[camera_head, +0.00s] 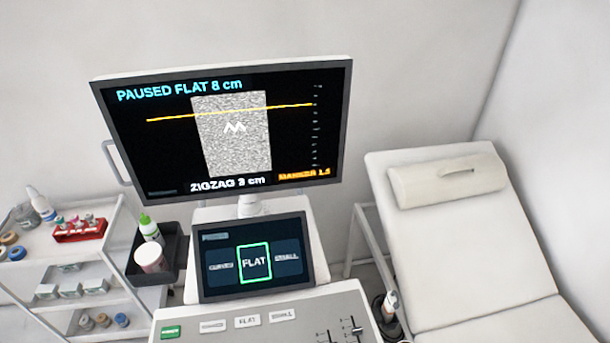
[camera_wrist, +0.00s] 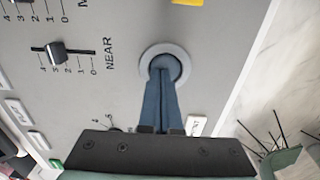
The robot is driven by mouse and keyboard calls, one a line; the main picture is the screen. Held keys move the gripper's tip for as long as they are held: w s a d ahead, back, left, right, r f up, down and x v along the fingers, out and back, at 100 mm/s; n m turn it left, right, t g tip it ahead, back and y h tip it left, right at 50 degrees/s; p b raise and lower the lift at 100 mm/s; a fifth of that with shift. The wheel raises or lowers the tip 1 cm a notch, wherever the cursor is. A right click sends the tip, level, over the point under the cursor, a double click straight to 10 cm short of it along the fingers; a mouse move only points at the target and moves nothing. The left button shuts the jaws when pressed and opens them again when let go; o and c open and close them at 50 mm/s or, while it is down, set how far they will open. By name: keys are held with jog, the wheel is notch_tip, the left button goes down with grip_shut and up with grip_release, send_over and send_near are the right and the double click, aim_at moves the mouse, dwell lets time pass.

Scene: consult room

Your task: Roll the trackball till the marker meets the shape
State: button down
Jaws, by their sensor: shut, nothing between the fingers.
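In the head view the upright monitor (camera_head: 330,150) reads "PAUSED FLAT 8 cm", "ZIGZAG 3 cm" and "MARKER 1.5". A slightly tilted yellow marker line (camera_head: 170,118) crosses the grey scan patch. The white zigzag shape (camera_head: 235,128) lies a little below this line, apart from it. In the wrist view my gripper (camera_wrist: 163,72) is shut and empty, its blue fingers pointing into the pale trackball ring (camera_wrist: 145,62). The fingertips cover much of the trackball, and I cannot tell whether they touch it. My gripper is outside the head view.
The lower touchscreen (camera_head: 215,285) has FLAT framed in green between two other tiles. The console has a NEAR slider (camera_wrist: 57,52), buttons and a yellow part (camera_wrist: 188,2) near the ring. A supply trolley (camera_head: 30,275) stands left and an exam couch (camera_head: 470,245) right.

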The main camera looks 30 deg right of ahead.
jog(key=shift+s+a+p, duration=0.25)
jog(key=shift+s+p, duration=0.25)
jog(key=shift+s, duration=0.25)
jog(key=shift+r, duration=0.1)
dwell(0.3)
jog(key=shift+r+p, duration=2.45)
jog(key=shift+p, duration=0.2)
